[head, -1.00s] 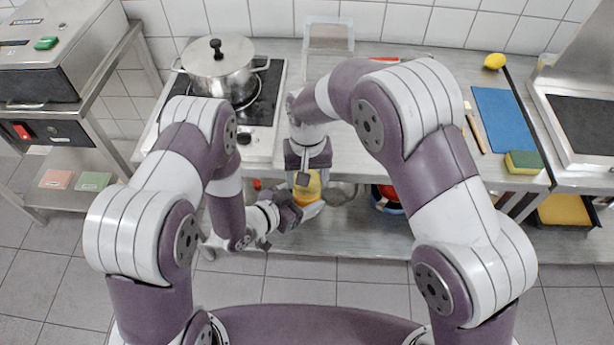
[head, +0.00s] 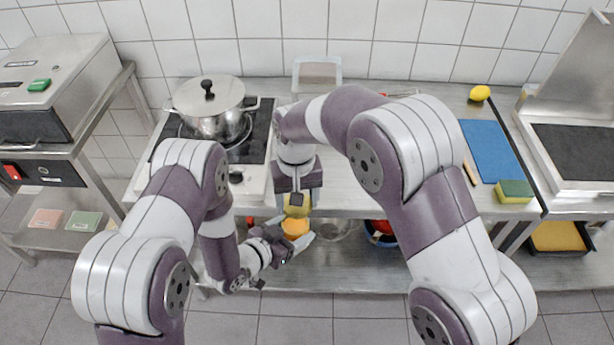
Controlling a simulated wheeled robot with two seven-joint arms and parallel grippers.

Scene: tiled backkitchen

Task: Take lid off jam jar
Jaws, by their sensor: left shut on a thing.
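The jam jar (head: 295,228) shows as a small orange round shape in front of the counter edge, above the lower shelf. My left gripper (head: 298,242) is shut on it from the left, one pale finger showing at its right. A yellowish piece, which looks like the lid (head: 297,207), shows just above the jar, directly under my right gripper (head: 297,197). My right gripper points down and seems shut on the lid, though its fingertips are mostly hidden. The lid looks raised off the jar; the exact gap is hard to judge.
A steel pot (head: 210,112) stands on the hob (head: 258,145) at the back left. A clear container (head: 316,72) is behind my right arm. A blue board (head: 490,150), a sponge (head: 514,192) and a lemon (head: 480,93) lie at the right. A blue bowl (head: 381,240) is below the counter.

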